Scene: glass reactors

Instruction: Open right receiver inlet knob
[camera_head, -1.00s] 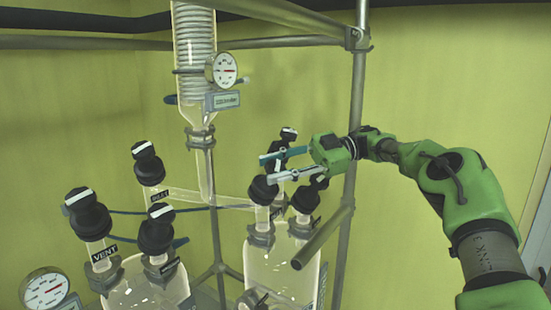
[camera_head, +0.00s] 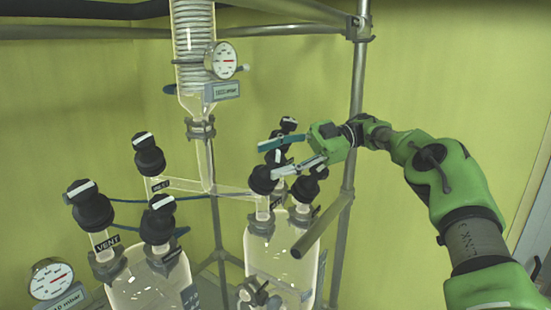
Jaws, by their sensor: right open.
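The right receiver (camera_head: 285,262) is a clear glass vessel with several black knobs on its necks. Its front-left knob (camera_head: 263,181) stands where the slanting glass cross-pipe meets the vessel and looks like the inlet knob. A label on its neck is unreadable. My right gripper (camera_head: 268,160) comes in from the right. It is open, with one teal and one grey finger. The grey fingertip reaches the knob's right upper side; contact cannot be told. The teal finger is higher and apart from it. The knob's top is partly hidden. My left gripper is not in view.
A right-hand knob (camera_head: 305,187) and a back knob (camera_head: 287,127) crowd around the fingers. A metal frame post (camera_head: 355,90) and a short bar (camera_head: 322,225) stand close to my right gripper. The left receiver (camera_head: 150,285) has similar knobs.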

